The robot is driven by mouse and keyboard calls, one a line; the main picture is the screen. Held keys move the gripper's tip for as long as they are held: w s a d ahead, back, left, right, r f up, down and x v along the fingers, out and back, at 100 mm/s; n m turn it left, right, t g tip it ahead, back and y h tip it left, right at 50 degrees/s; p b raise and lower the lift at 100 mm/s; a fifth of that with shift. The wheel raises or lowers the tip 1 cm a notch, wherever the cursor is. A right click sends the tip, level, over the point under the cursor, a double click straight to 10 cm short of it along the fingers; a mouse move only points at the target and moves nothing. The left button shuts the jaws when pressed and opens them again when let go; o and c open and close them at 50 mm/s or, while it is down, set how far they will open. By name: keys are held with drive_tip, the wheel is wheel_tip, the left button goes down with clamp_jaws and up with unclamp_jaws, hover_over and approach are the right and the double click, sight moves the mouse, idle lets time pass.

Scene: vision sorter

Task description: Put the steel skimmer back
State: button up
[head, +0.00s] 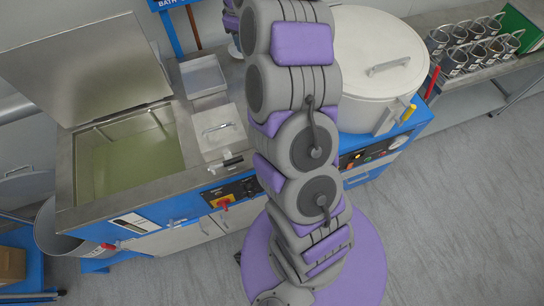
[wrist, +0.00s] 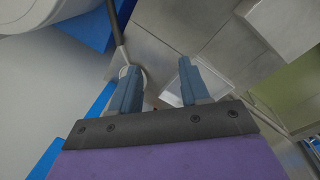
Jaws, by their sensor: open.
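My gripper (wrist: 158,72) is open in the wrist view, with nothing between its two blue-grey fingers. A thin grey rod (wrist: 117,32) runs down to a small pale round end (wrist: 127,71) beside and partly behind the left finger. It may be the steel skimmer, but I cannot tell for sure, nor whether the finger touches it. A shallow steel tray (wrist: 181,82) lies beyond the fingers. In the head view my arm rises through the middle and my gripper cannot be made out. A brown upright handle (head: 193,27) stands behind the bench.
The open bath (head: 130,160) with greenish liquid is left of my arm, its lid (head: 85,70) raised. A steel tray (head: 203,75) sits beside it. A large lidded pot (head: 375,60) stands right of my arm. Several steel mugs (head: 470,45) stand at the far right. The right floor is clear.

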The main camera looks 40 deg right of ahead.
drive_tip(key=s+a+r+m+y, duration=0.1)
drive_tip(key=s+a+r, duration=0.3)
drive_tip(key=s+a, duration=0.4)
drive_tip(key=s+a+r, duration=0.3)
drive_tip(key=s+a, duration=0.4)
drive_tip(key=s, duration=0.2)
drive_tip(key=s+a+f+m+g, duration=0.1)
drive_tip(key=s+a+m, duration=0.1)
drive_tip(key=s, duration=1)
drive_tip(key=s+a+f+m+g, duration=0.1)
drive_tip(key=s+a+m, duration=0.1)
drive_tip(key=s, duration=1.1)
drive_tip(key=shift+a+f+m, duration=0.25)
drive_tip(key=shift+a+m, duration=0.15)
drive_tip(key=shift+w, duration=0.1)
